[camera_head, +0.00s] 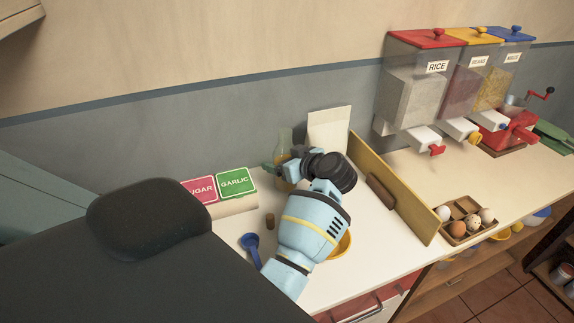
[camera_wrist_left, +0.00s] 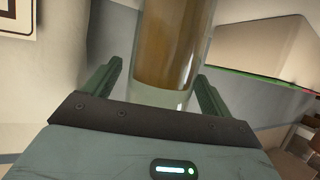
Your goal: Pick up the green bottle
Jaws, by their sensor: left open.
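A glass bottle with a faint green tint and amber-brown contents (camera_head: 285,138) stands at the back of the counter, against the wall side. My left gripper (camera_head: 276,166) is at its lower part, and my wrist hides some of it. In the left wrist view the bottle (camera_wrist_left: 172,45) shows large, with its clear glass base between the two green fingers. The fingers are open on either side of it, and I cannot tell whether they touch the glass. The bottle's top is outside the wrist view. My right gripper is not in view.
A white board (camera_head: 329,130) stands just right of the bottle, then a wooden divider (camera_head: 400,190). Sugar (camera_head: 200,190) and garlic (camera_head: 237,182) boxes are to the left. A cork (camera_head: 270,221), blue spoon (camera_head: 251,243) and yellow bowl (camera_head: 344,246) lie near my arm.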

